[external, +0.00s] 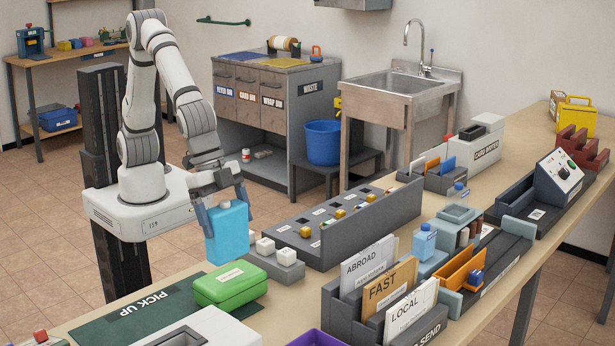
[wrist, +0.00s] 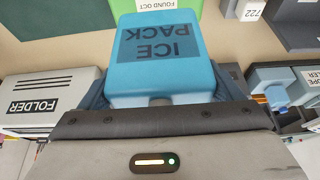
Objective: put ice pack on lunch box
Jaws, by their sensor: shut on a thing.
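My gripper (external: 222,206) is shut on the blue ice pack (external: 229,235) and holds it upright. In the wrist view the ice pack (wrist: 158,50), with its dark label, fills the space between my fingers (wrist: 158,92). A green box (external: 228,290) with a rounded lid and a white label, likely the lunch box, lies on the table just below and in front of the ice pack in the external view. A green strip of it with its label (wrist: 157,5) shows at the top of the wrist view. The ice pack appears apart from the box.
White-topped grey blocks (external: 277,255) stand close right of the green box. A dark green PICK UP mat (external: 150,315) lies to its left, largely clear. A white box (external: 195,330) is in front. A letter rack (external: 380,305) stands to the right.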

